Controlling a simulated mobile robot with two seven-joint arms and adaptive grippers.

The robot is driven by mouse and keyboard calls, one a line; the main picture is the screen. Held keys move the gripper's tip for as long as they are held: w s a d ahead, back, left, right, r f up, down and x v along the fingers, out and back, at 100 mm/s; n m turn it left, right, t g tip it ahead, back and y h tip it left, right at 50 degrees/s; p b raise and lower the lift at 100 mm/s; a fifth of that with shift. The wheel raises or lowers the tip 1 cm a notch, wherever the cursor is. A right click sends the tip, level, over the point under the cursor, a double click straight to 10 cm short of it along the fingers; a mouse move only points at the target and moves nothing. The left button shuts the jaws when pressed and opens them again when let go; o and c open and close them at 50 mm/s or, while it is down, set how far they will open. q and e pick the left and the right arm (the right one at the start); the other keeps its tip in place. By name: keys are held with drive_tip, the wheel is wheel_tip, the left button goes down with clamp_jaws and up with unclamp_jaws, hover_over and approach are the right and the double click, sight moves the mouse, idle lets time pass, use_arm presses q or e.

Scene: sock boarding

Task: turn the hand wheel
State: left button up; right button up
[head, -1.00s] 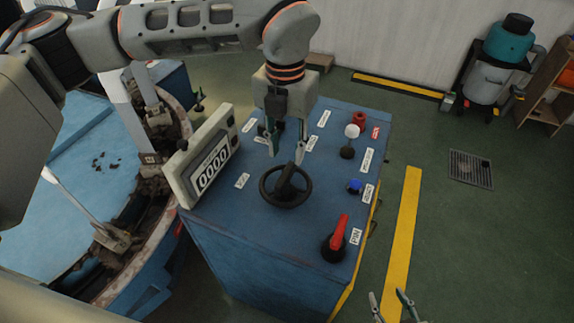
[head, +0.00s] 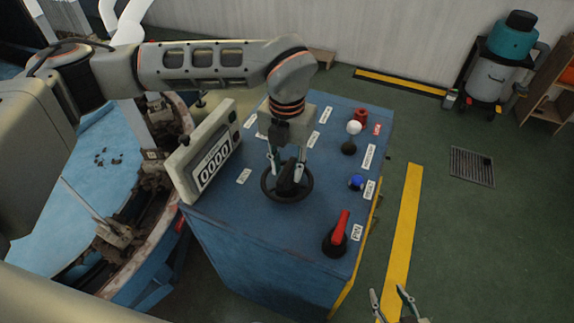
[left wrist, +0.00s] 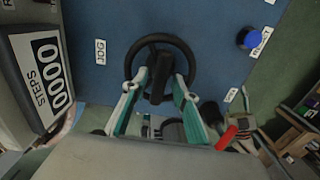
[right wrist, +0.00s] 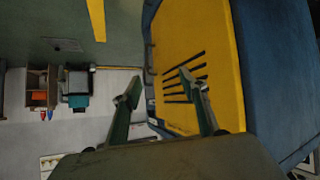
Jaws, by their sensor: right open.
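The black hand wheel (head: 270,195) lies on top of the blue cabinet (head: 240,235), with a raised dark bar across its middle. The left wrist view shows the wheel's rim (left wrist: 190,52) and the bar (left wrist: 160,75) upright in the picture. My left gripper (head: 286,172) points down over the wheel. Its fingers (left wrist: 157,90) are apart, one on each side of the bar, with a visible gap on the left side; contact on the right is unclear. My right gripper (head: 394,300) is open and empty, away from the wheel, beside the cabinet's yellow side (right wrist: 215,60).
A counter box (head: 212,160) reading 0000 stands left of the wheel. A red-handled switch (head: 339,232), blue button (head: 356,182), white-topped lever (head: 354,128) and red knob (head: 361,115) line the right side.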

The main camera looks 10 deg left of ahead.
use_arm(q)
clamp_jaws()
drive_tip(key=shift+m, duration=0.4)
drive_tip(key=shift+r+m, duration=0.1)
drive_tip(key=shift+m, duration=1)
drive_tip(key=m, duration=0.2)
drive_tip(key=shift+m+p, duration=0.3)
drive_tip(key=shift+p, duration=0.05)
drive_tip(key=m, duration=0.6)
drive_tip(key=shift+o, duration=1.6)
unclamp_jaws()
